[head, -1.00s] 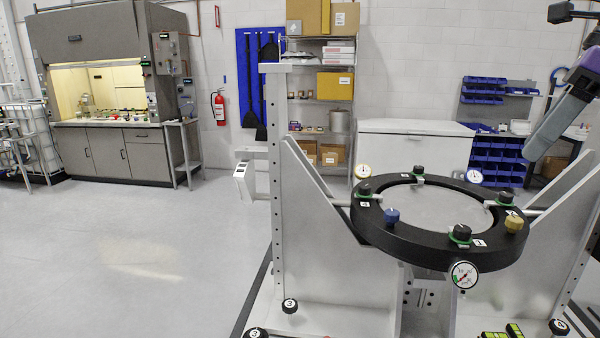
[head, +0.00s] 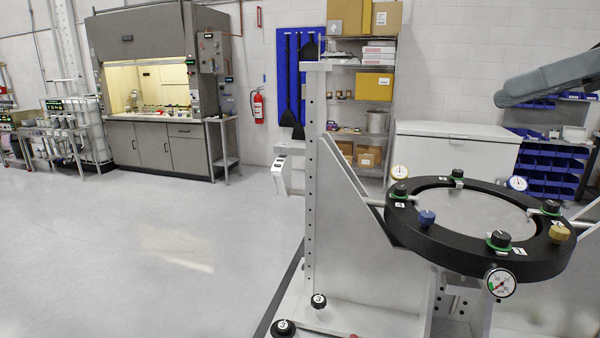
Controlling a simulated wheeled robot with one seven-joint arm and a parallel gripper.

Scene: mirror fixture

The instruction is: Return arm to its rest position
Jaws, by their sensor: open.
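A grey link of my arm (head: 550,80) reaches in from the right edge at the upper right, above the mirror fixture. It is nearly level, and its rounded end points left. My gripper is out of view. The mirror fixture is a black ring (head: 430,246) around a round mirror (head: 470,212), held on a white stand (head: 350,250). The ring carries several knobs, among them a blue knob (head: 427,218) and a yellow knob (head: 559,232). A dial gauge (head: 501,283) hangs at its front. My arm shows clear of the ring in this view.
Open floor (head: 150,260) lies to the left. A fume hood (head: 155,90) stands at the back left, with a fire extinguisher (head: 257,105) beside it. Shelves with boxes (head: 373,87), a white chest (head: 450,160) and blue bins (head: 545,170) line the back wall.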

